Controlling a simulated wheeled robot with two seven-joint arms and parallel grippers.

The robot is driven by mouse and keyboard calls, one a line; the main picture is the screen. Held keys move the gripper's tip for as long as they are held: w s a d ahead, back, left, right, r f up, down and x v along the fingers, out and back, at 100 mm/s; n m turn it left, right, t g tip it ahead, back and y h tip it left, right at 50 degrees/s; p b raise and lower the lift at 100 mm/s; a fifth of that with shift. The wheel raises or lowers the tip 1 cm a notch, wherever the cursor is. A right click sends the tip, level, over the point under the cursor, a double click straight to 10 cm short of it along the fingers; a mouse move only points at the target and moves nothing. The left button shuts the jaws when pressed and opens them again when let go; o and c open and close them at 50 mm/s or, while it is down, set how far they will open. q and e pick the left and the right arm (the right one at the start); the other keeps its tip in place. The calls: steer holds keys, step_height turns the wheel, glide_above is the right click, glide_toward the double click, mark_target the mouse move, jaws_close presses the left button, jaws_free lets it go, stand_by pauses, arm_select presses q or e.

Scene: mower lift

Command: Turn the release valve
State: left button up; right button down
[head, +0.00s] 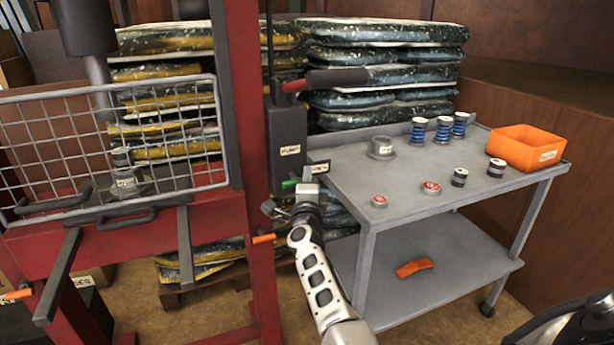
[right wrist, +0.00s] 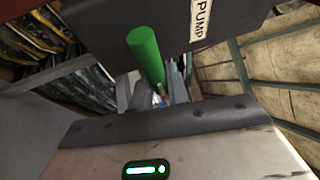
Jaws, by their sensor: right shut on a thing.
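The release valve is a green handle (head: 289,184) at the foot of the dark pump body (head: 285,135) on the red press post. In the right wrist view the handle is a bright green rod (right wrist: 146,54) just under the pump body (right wrist: 120,20), which is labelled PUMP. My right gripper (head: 288,195) reaches up to the handle from below. Its fingers (right wrist: 155,92) are shut on the lower end of the green handle. The exact contact is partly hidden between the fingers. My left gripper is not in view.
A grey cart (head: 400,185) stands close on the right, with an orange bin (head: 525,150), springs and small parts on top. A wire guard (head: 60,140) covers the red press frame (head: 130,245) at left. A red-and-black pump lever (head: 335,78) sticks out above. Stacked bags (head: 385,55) stand behind.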

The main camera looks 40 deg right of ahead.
steer(key=shift+f, duration=0.15)
stand_by(0.3)
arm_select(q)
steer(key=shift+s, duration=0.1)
arm_select(e)
steer(key=c, duration=1.4)
jaws_free()
steer(key=shift+o, duration=0.2)
